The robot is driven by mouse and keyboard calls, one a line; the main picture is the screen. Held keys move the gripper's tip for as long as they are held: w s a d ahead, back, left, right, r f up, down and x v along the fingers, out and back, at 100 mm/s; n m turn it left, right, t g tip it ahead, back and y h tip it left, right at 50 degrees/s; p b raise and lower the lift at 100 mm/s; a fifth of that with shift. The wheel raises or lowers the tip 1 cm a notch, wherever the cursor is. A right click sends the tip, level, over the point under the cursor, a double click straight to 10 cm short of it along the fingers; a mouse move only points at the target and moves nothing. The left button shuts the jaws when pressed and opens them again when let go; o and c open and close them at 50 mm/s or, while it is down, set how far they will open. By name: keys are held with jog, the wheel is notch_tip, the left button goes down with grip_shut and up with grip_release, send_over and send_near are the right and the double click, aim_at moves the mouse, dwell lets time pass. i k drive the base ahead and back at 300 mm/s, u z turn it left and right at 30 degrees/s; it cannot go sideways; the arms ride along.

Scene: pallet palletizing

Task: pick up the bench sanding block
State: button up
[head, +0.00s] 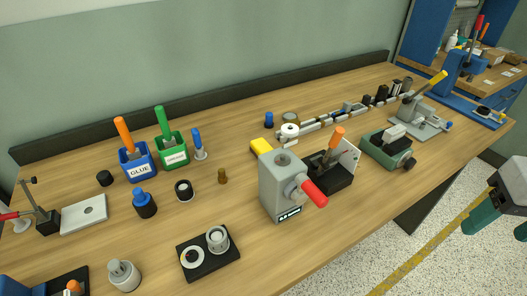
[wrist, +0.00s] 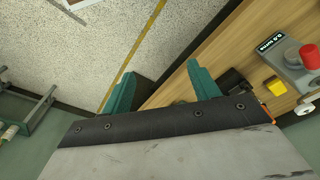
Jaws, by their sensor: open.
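A small yellow block (head: 262,147), which looks like the bench sanding block though I cannot be sure, lies on the wooden bench (head: 225,215) behind the grey press-like device (head: 280,185). My gripper (head: 494,226) is at the right edge of the head view, past the bench's front edge and over the floor, well apart from the block. In the wrist view its teal fingers (wrist: 160,70) are spread with nothing between them.
The grey device's red handle (head: 313,194) sticks out towards the front. A black fixture with an orange handle (head: 337,137) and a green vise (head: 387,152) stand to its right. Blue (head: 137,167) and green (head: 171,151) bins stand left. Bare bench lies between the items.

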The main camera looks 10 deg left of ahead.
aim_at(259, 146)
jog(key=z, duration=0.85)
jog(key=i, duration=0.75)
jog(key=u, duration=2.25)
